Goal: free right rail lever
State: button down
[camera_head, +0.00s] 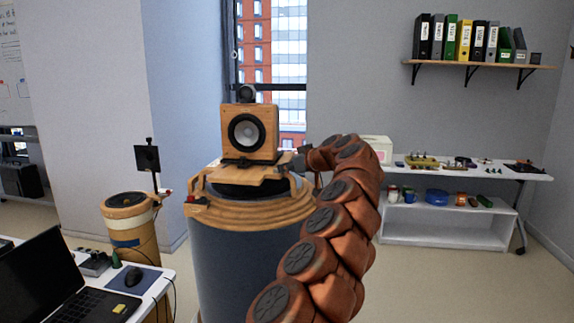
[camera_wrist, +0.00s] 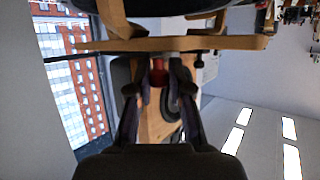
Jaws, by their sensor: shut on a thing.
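A small red-tipped lever (camera_head: 191,198) shows at the platform's left side. My gripper (camera_head: 301,159) is at the platform's right side, small and partly hidden by my arm. In the wrist view, my gripper (camera_wrist: 160,76) has its two fingers closed around a small red part (camera_wrist: 158,70), which looks like the right rail lever, just by the wooden rail (camera_wrist: 225,43). The speaker (camera_wrist: 153,126) shows behind the fingers, partly covered.
A smaller wooden drum (camera_head: 131,228) with a dark panel on a post stands left. A desk with a laptop (camera_head: 50,280) is at front left. A white shelf table (camera_head: 450,172) with small items stands at the back right. Open floor lies before it.

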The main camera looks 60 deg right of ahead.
jog(key=shift+d+r+p, duration=0.1)
jog(key=shift+r+p, duration=0.1)
jog(key=shift+p, duration=0.1)
dwell(0.4)
jog(key=c, duration=1.1)
grip_release()
jog(key=shift+f, duration=0.15)
jog(key=shift+d+v, duration=0.1)
jog(key=shift+v, duration=2.9)
jog(key=shift+d+v, duration=0.15)
jog(key=shift+v, duration=2.9)
jog(key=shift+f, duration=0.1)
